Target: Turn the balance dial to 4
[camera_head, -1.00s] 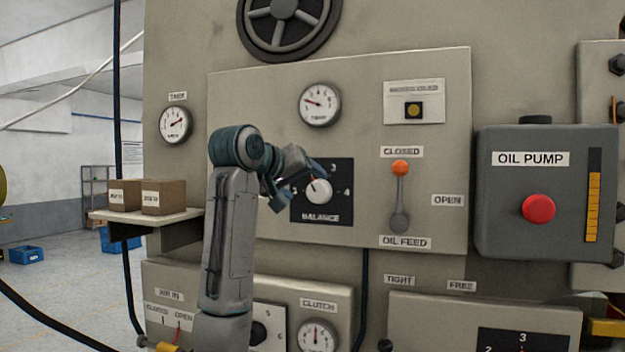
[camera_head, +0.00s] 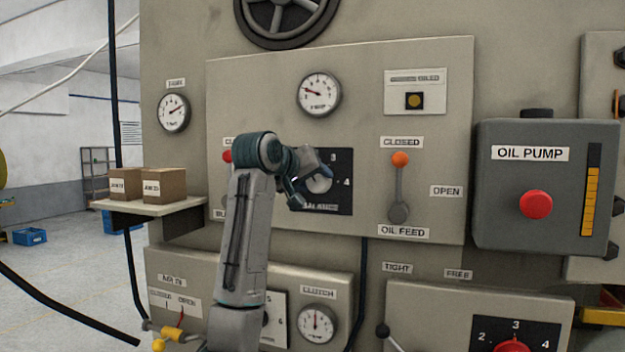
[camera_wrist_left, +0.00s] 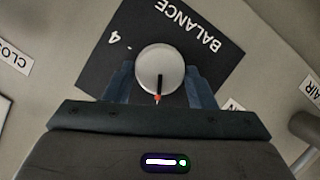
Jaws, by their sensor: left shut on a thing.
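The balance dial is a round pale knob (camera_head: 318,182) on a black plate (camera_head: 345,200) in the head view. The arm and gripper partly cover it, and the 4 shows to its right. My left gripper (camera_head: 312,190) is at the dial. In the left wrist view its two blue fingers (camera_wrist_left: 160,85) stand on either side of the knob (camera_wrist_left: 158,62), shut on it. The knob's black pointer line with a red tip points down toward the gripper, well away from the 4 at its upper left. My right gripper is not in view.
The oil feed lever (camera_head: 399,180) with an orange ball stands right of the dial. Farther right is the oil pump box (camera_head: 490,220) with a red button. A shelf (camera_head: 150,205) with two cartons is at left. A red-tipped lever (camera_head: 227,156) is partly behind my arm.

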